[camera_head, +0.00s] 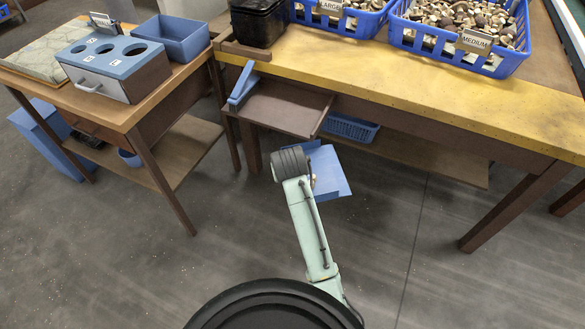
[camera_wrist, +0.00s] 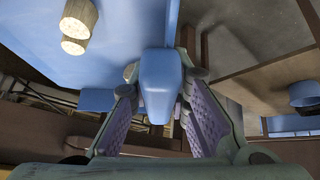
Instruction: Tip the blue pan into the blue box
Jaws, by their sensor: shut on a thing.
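My gripper (camera_wrist: 158,78) is shut on the handle of the blue pan (camera_wrist: 130,28), with purple ridged pads on both sides of it. In the head view the blue pan (camera_head: 330,172) hangs above the floor in front of the long table, and my wrist hides part of it. Two pale, mushroom-like pieces (camera_wrist: 74,46) show against the pan at the upper left of the wrist view. An open blue box (camera_head: 168,42) stands on the left table, and a taller blue box (camera_head: 42,145) stands on the floor beside it. I cannot tell which is meant.
The long table (camera_head: 450,95) carries blue baskets of mushrooms, labelled LARGE (camera_head: 345,24) and MEDIUM (camera_head: 455,52), and a black container (camera_head: 258,22). A brown shelf (camera_head: 285,108) juts from its front. The left table (camera_head: 125,112) holds a holed blue-topped box (camera_head: 115,65). Floor between is open.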

